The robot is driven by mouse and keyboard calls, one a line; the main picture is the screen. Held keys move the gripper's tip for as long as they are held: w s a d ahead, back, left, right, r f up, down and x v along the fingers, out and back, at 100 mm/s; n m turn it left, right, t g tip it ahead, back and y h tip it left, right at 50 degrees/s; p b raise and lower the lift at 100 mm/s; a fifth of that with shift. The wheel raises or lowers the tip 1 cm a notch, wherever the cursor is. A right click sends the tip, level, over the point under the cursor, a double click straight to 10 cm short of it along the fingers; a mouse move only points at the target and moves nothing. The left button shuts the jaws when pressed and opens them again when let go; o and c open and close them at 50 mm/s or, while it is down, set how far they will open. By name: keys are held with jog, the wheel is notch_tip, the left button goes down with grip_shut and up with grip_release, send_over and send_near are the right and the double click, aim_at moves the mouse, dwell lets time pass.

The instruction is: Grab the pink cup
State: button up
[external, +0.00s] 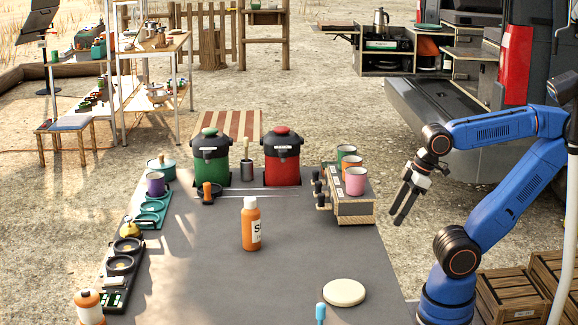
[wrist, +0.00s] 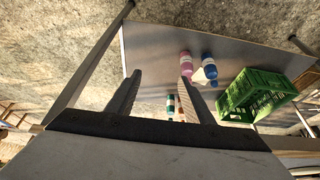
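The pink cup (external: 355,181) stands upright on top of a small wooden box with dark handles (external: 354,208), at the right edge of the grey table in the external view. An orange-red cup (external: 351,163) and a green cup (external: 346,152) stand in a row behind it. My gripper (external: 397,222) hangs in the air to the right of the box, apart from the cup, with its fingers pointing down and slightly left. In the wrist view, my gripper (wrist: 160,77) has its two fingers spread with nothing held between them. I cannot make out the pink cup there.
An orange bottle (external: 251,226) and a cream disc (external: 344,292) are on the table (external: 200,285). Green (external: 211,162) and red (external: 282,162) dispensers stand at its back. The wrist view shows a pink bottle (wrist: 186,64), a blue bottle (wrist: 209,68) and a green crate (wrist: 250,97).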

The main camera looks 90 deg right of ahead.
jog(key=o, duration=0.3)
notch_tip(320, 180, up, 37)
jog(key=n+g, duration=0.5)
jog(key=n, duration=1.2)
send_over(356, 173)
jog(key=a, duration=0.2)
jog(key=shift+n, duration=0.3)
jog(key=shift+w+a+f, duration=0.1)
jog(key=shift+f, duration=4.25)
jog(key=shift+w+a+f, duration=0.1)
jog(key=shift+f, duration=4.25)
